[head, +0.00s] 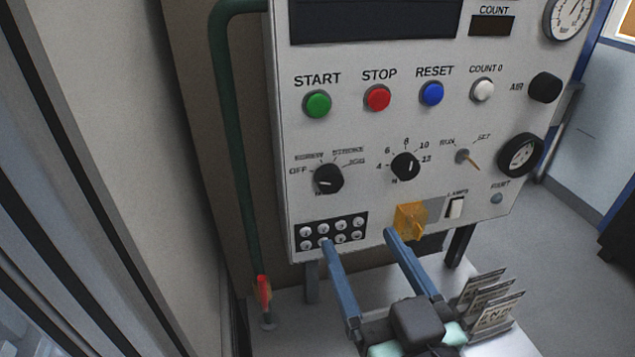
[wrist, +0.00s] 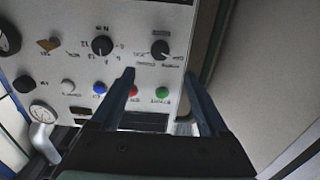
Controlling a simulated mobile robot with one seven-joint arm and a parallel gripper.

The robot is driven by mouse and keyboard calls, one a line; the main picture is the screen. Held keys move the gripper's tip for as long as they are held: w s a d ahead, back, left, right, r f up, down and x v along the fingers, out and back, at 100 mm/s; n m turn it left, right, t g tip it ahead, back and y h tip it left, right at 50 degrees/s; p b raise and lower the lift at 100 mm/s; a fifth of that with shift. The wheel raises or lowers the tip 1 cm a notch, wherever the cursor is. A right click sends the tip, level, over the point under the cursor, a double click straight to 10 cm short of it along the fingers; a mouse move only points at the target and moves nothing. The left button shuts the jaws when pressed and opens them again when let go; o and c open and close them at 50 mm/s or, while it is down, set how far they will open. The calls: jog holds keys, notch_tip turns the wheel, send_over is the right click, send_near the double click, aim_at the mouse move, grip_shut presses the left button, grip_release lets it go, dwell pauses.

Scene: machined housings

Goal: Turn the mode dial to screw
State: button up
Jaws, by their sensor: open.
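The mode dial (head: 328,179) is a round black knob at the lower left of the white panel, with OFF to its left and small blurred labels above it. In the upside-down wrist view the dial (wrist: 160,49) shows beyond the gap between the fingertips (wrist: 160,73). Nothing touches the dial as far as I can see.
A numbered black dial (head: 405,166) sits to the right. START (head: 317,104), STOP (head: 378,98) and RESET (head: 432,94) buttons are above. A block of silver buttons (head: 332,232) and a yellow part (head: 411,220) are below. A green pipe (head: 236,150) runs along the left.

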aim_at(332, 184)
jog(key=p+x, duration=0.4)
jog(key=x, duration=0.6)
jog(key=shift+w+r, duration=0.1)
jog(key=shift+w, duration=0.15)
jog(key=shift+w+a, duration=0.3)
jog(key=shift+w, duration=0.15)
grip_shut()
